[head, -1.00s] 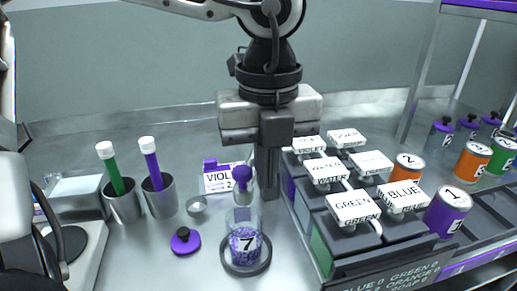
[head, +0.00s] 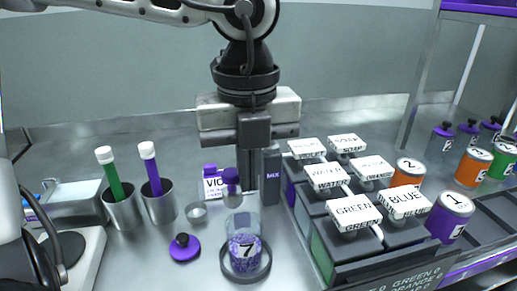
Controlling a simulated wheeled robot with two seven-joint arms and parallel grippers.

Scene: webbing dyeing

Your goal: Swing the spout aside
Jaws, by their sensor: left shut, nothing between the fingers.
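The spout (head: 231,183) has a purple knob and a pale rounded body. It sits above and slightly left of the middle of the clear jar marked 7 (head: 244,250), which holds purple contents and stands in a dark ring. My left gripper (head: 248,197) points straight down with its fingers shut and empty. Its fingertips are just right of the spout; I cannot tell whether they touch it. My right gripper is out of view.
A dark box marked MIX (head: 271,174) stands right of my fingers. A violet label card (head: 212,182) is behind the spout. Cups with a green tube (head: 113,178) and a purple tube (head: 151,170), plus a purple lid (head: 183,248), are left. Labelled dispensers (head: 353,212) fill the right.

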